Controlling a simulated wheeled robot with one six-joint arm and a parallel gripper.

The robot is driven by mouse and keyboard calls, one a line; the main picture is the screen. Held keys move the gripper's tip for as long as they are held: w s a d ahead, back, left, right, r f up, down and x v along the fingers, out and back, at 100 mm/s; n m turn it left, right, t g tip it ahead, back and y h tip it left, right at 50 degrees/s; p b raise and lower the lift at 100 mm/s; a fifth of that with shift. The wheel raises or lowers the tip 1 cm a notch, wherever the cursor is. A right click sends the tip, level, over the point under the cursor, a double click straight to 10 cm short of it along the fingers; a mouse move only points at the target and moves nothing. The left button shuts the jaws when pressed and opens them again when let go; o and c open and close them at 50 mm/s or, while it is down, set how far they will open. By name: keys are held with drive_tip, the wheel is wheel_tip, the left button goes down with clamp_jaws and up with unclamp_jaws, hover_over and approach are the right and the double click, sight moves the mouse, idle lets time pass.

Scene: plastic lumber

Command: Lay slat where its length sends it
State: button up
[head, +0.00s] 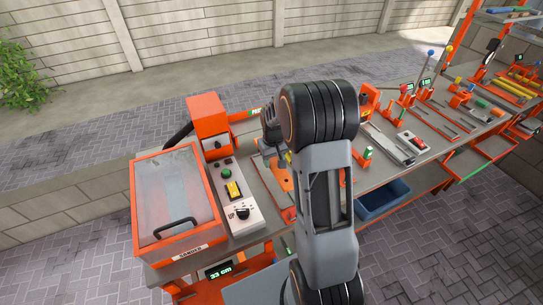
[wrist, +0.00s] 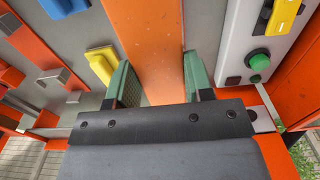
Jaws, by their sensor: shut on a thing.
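In the wrist view an orange slat (wrist: 158,45) runs lengthwise between the two green finger pads of my gripper (wrist: 160,82). The gripper is shut on it. The slat's near end is hidden behind the gripper body. In the head view my arm hides much of the bench middle, and the fingertips are not clear. An orange piece (head: 285,178) shows below my wrist there; I cannot tell whether it is the same slat. A display (head: 220,271) under the bench front reads 33 cm.
A sander box (head: 176,242) with a clear lid and black handle stands at the left. Beside it is a control panel (head: 235,208) with green, yellow and black controls. A blue bin (head: 384,199) sits below the bench's front edge. Several tools and slats crowd the bench's right.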

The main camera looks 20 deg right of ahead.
sight(273, 181)
drive_tip(key=shift+s+a, duration=0.1)
drive_tip(key=shift+f+b, duration=0.35)
wheel_tip(273, 181, down, 8)
drive_tip(key=b, duration=0.6)
drive_tip(key=shift+f+b, duration=0.5)
drive_tip(key=shift+f, duration=0.1)
idle(0.6)
drive_tip(key=o, duration=1.2)
wheel_tip(273, 181, up, 14)
drive_tip(key=shift+f, duration=0.1)
